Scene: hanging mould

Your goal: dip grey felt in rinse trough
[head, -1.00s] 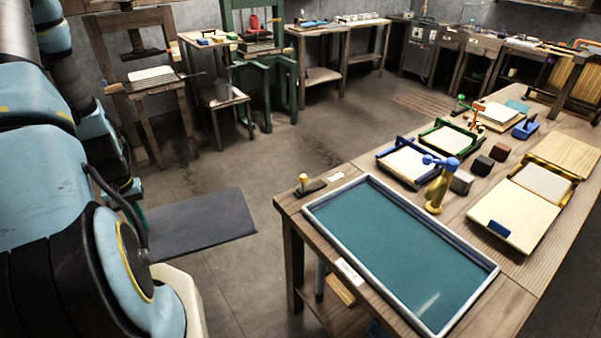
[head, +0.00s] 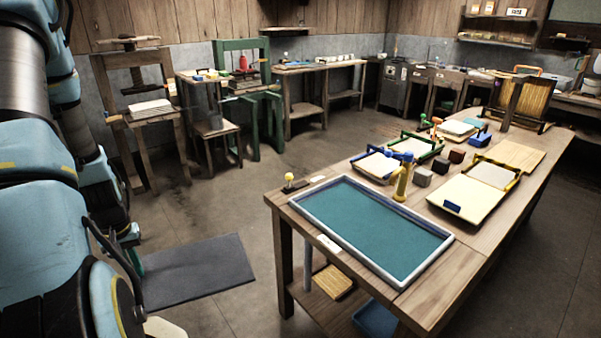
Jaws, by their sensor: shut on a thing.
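My gripper is not in view; only upper links of my arm fill the left side, so what it holds is hidden. I cannot pick out the grey felt for certain. A flat dark grey sheet (head: 195,268) appears to lie on the floor beside my arm, its left end hidden; I cannot tell what it is. A wide shallow trough (head: 318,242) with a pale grey rim and teal inside stands on the near end of the long wooden table. Its label (head: 329,244) is unreadable, so I cannot confirm it is the rinse trough.
The table (head: 470,245) also carries a yellow bottle-like thing (head: 402,182), small dark blocks and several framed moulds. A blue tub (head: 375,318) is underneath. Presses, including a green one (head: 240,95), and side tables line the back wall.

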